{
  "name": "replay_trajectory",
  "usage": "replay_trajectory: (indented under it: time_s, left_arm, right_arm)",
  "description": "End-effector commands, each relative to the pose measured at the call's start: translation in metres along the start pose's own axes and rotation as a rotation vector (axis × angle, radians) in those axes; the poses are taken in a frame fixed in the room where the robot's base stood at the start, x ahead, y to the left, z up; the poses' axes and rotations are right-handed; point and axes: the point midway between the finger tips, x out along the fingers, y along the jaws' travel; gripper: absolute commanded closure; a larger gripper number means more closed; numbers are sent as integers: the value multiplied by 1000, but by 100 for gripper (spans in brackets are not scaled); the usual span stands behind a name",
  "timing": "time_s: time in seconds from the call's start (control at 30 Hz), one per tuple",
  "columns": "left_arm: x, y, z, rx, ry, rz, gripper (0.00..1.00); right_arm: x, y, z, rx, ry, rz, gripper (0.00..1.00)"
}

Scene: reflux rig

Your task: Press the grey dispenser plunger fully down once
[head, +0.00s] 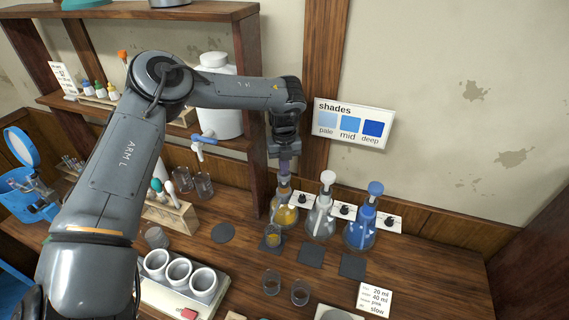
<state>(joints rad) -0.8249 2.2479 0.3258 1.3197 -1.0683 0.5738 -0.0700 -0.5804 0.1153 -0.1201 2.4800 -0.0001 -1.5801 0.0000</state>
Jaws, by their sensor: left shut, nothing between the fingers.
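Three flask dispensers stand in a row at the back of the bench. The left one (283,214) holds amber liquid, the middle one (320,222) looks clear with a white plunger (327,178), and the right one (360,234) has a blue plunger (376,188). My left gripper (284,168) points down, shut and empty, at the top of the amber dispenser. It covers that dispenser's plunger, so its colour, its height and any contact cannot be told. My right gripper is out of view.
Dark square mats (312,252) lie before the dispensers. Two glass beakers (271,282) stand near the front. A block with white cups (178,272), a tube rack (172,213) and a white tank (216,95) are to the left. A shades sign (352,124) hangs behind.

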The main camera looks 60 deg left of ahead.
Motion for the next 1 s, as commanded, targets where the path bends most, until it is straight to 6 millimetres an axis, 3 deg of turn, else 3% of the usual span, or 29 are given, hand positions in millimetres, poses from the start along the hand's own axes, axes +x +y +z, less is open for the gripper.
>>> replay_trajectory:
  time_s: [1.0]
  left_arm:
    - [-55,0,0,0,0,0,100]
  right_arm:
    - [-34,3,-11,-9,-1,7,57]
